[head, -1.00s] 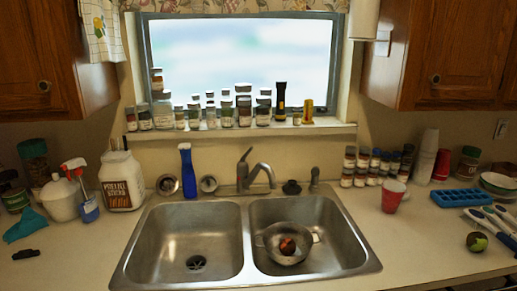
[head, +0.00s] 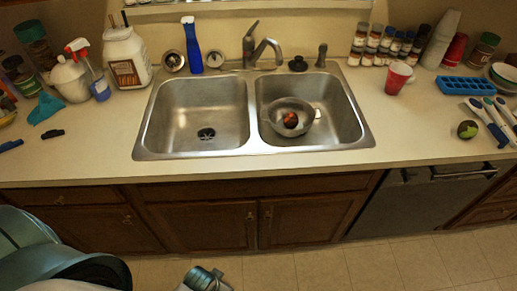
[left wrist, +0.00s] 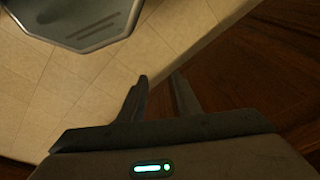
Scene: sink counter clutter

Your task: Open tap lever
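The tap (head: 268,47) stands behind the divider of the double sink in the head view, a grey metal spout curving over the right basin. Its lever (head: 251,30) sticks up from the tap body and slants up to the right at its tip. No gripper is near it. My left gripper (left wrist: 161,78) shows in the left wrist view with its two dark fingers apart and nothing between them. It is in front of wooden cupboard fronts and tiled floor, well away from the tap. My right gripper is not in view.
The double sink (head: 247,118) holds a metal strainer (head: 274,119) with a reddish-brown round item in the right basin. The front counter edge is clear.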

